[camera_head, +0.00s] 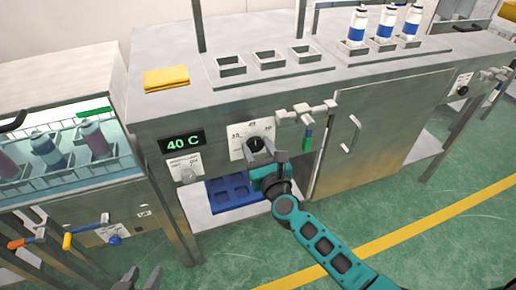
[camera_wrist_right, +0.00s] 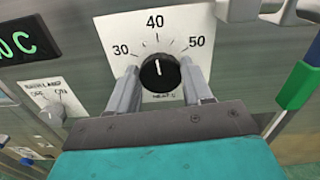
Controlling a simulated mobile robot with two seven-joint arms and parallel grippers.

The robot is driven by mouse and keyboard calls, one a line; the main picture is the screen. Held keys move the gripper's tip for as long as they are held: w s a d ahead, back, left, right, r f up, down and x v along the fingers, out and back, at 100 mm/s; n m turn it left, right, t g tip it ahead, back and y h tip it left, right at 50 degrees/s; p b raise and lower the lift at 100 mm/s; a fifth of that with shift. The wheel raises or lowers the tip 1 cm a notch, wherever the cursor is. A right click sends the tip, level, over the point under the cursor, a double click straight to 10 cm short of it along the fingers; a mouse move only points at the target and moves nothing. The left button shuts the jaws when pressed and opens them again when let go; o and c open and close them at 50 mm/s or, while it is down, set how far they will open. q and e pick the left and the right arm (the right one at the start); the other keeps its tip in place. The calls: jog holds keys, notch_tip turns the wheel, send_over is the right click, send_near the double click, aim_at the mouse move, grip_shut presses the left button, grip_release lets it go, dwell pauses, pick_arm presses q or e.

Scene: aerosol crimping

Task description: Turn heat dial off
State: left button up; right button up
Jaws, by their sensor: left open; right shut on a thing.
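The heat dial (camera_head: 255,144) is a black knob on a white plate marked 30, 40 and 50, on the front of the steel bench. In the right wrist view the dial (camera_wrist_right: 160,75) has its white mark pointing up, close to the 40. My right gripper (camera_head: 267,157) is shut on the dial, with one finger on each side of the knob; the fingers also show in the right wrist view (camera_wrist_right: 158,82). A green display (camera_head: 184,142) left of the dial reads 40 C. My left gripper (camera_head: 141,279) is open and empty at the bottom left, far from the dial.
A smaller switch plate (camera_head: 186,168) with OFF and ON marks is below the display. A valve with a green handle (camera_head: 307,141) sits right of the dial. A blue tray (camera_head: 235,192) lies on the shelf below. Bottles (camera_head: 356,26) stand on the bench top.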

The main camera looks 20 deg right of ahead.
jog(key=n, duration=0.3)
jog(key=shift+a, duration=0.1)
jog(key=n+p, duration=0.1)
jog(key=n, duration=0.3)
jog(key=shift+n, duration=0.4)
jog(key=n+p, duration=0.1)
jog(key=n, duration=0.3)
jog(key=shift+a+f, duration=0.1)
jog(key=shift+f, duration=0.05)
jog(key=n+p, duration=0.1)
jog(key=n, duration=0.3)
jog(key=shift+f+n+p, duration=0.1)
jog(key=shift+n+p, duration=0.3)
jog(key=shift+n, duration=0.5)
jog(key=n, duration=0.2)
jog(key=shift+n+p, duration=0.3)
jog(key=shift+p, duration=0.05)
jog(key=shift+f+n, duration=0.1)
jog(key=shift+n, duration=0.8)
pick_arm(q)
jog(key=r, duration=0.2)
jog(key=a+r, duration=0.1)
jog(key=shift+s+r+p, duration=0.2)
jog(key=shift+s+p, duration=0.1)
jog(key=shift+p, duration=0.05)
pick_arm(e)
jog(key=shift+n, duration=0.5)
